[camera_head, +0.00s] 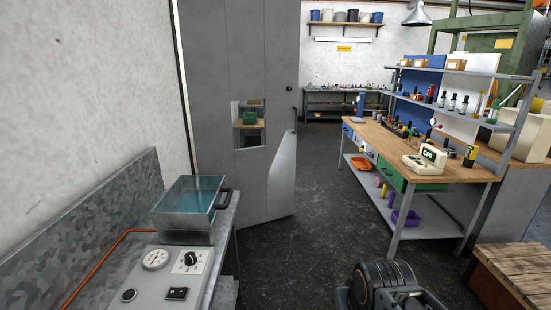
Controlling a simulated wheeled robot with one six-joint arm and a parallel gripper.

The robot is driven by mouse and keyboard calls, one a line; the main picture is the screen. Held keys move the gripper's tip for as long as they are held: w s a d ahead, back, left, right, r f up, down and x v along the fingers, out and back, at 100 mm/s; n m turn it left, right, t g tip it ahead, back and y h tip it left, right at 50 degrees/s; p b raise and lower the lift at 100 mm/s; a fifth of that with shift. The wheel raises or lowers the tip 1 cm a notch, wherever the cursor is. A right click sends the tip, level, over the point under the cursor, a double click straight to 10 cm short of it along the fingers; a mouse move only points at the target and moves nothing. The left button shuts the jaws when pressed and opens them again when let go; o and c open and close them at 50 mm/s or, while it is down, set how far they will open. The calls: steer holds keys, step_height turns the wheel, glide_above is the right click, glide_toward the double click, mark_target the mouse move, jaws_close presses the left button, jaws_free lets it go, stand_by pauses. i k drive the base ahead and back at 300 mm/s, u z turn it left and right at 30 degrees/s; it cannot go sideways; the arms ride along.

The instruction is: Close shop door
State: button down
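The shop door (235,45) is a tall grey panel left of the middle. It stands open, with its free edge at the right and floor and workbenches visible past that edge. A small dark handle (290,117) sits near the free edge. A small window (249,124) in the door shows a green object behind it. A dark rounded part of my arm shows at the bottom right of centre, well below and to the right of the door. My gripper's fingers cannot be made out, and nothing of mine touches the door.
A metal counter with a water tank (190,206) and a gauge panel (165,272) stands at the left, close before the door. A long workbench (400,150) runs along the right. A wooden pallet (515,268) lies at lower right. Dark floor (310,230) between is clear.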

mark_target(235, 51)
steer(key=z, duration=0.2)
steer(key=i, duration=2.3)
steer(key=u, duration=0.5)
steer(key=i, duration=2)
steer(key=u, duration=0.5)
